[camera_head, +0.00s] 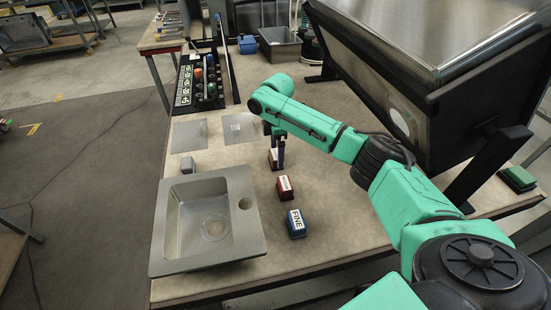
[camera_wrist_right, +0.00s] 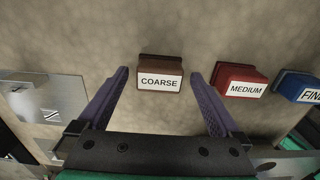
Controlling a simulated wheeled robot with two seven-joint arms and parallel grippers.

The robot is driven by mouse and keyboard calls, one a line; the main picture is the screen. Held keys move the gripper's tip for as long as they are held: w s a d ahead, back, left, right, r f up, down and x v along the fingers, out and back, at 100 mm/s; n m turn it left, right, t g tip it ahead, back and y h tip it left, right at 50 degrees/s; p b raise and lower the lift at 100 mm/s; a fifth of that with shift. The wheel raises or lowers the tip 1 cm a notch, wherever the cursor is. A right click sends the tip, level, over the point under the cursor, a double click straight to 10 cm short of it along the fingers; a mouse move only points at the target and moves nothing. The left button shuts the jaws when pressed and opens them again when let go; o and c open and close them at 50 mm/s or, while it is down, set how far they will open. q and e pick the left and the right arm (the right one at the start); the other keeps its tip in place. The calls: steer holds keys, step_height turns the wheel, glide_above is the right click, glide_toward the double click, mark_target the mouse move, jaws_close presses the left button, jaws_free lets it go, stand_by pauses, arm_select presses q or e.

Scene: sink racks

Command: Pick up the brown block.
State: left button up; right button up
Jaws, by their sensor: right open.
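The brown block (camera_wrist_right: 160,73), with a white label reading COARSE, lies on the table in the right wrist view. It sits between and just beyond the tips of my right gripper (camera_wrist_right: 158,76), whose two purple fingers are spread apart with nothing held. In the head view, the right gripper (camera_head: 278,150) points down over the brown block (camera_head: 273,164), which is partly hidden by the fingers. My left gripper does not show.
A red block (camera_head: 284,188) labelled MEDIUM and a blue block (camera_head: 296,223) labelled FINE stand in a row nearer the front. A grey sink (camera_head: 160,234) is to their left. Flat metal plates (camera_head: 189,136) lie beyond it. A large dark-framed machine (camera_head: 440,90) stands at right.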

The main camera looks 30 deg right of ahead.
step_height(320, 180, down, 2)
steer(key=shift+f, duration=0.25)
steer(key=c, duration=1.3)
steer(key=shift+r, duration=0.15)
step_height(320, 180, up, 20)
steer(key=shift+f+p, duration=0.1)
steer(key=shift+p, duration=0.5)
